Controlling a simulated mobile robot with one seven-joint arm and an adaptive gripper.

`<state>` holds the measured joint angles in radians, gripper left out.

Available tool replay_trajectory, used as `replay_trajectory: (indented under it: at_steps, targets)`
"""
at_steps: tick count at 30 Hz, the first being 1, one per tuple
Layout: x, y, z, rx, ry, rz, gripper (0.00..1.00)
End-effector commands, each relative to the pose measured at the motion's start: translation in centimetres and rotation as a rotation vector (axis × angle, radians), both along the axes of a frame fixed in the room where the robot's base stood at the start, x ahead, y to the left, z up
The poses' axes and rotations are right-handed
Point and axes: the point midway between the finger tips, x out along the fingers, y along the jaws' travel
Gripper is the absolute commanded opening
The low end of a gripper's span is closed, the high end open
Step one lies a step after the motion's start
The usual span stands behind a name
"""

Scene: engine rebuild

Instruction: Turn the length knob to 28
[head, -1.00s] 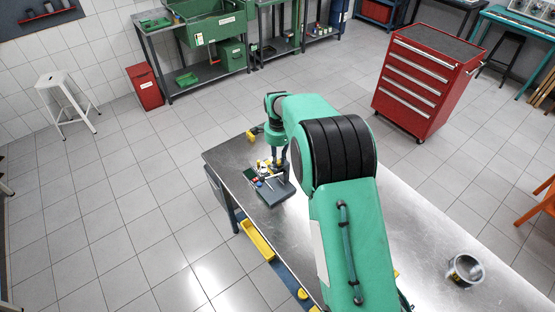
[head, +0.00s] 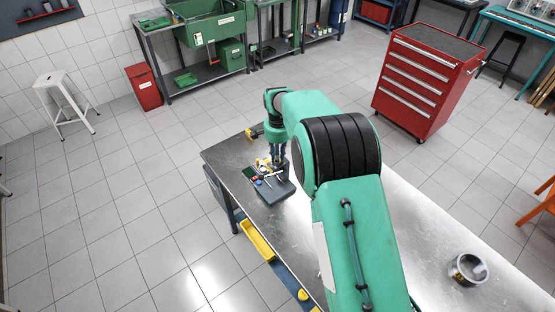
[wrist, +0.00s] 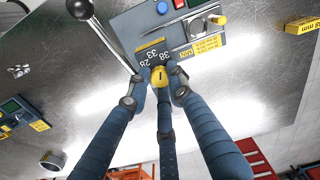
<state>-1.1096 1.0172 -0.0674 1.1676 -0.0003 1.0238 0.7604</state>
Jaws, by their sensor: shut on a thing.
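The grey-blue control unit (wrist: 150,22) shows at the top of the wrist view, and on the bench in the head view (head: 277,190). Its yellow knob (wrist: 160,80) has a short dark mark on top. White numbers 28, 33 and 38 are printed on a dark scale (wrist: 150,55) beside the knob. My gripper (wrist: 157,79) is shut on the yellow knob, its fingers around it. The fingers hide part of the knob and scale, so I cannot tell exactly which number the mark meets. In the head view, my gripper (head: 278,160) is over the unit, partly hiding it.
A lever with a black ball (wrist: 80,8) stands beside the unit. Blue (wrist: 162,7) and red (wrist: 178,4) buttons and a silver knob (wrist: 195,27) are close by.

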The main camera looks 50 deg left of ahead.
Motion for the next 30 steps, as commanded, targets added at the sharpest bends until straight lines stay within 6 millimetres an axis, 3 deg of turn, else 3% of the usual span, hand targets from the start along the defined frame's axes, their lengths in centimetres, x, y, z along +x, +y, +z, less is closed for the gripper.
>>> replay_trajectory:
  at_steps: [30]
  targets:
    - [-0.11, -0.17, -0.19, -0.001, 0.005, 0.960, 0.00]
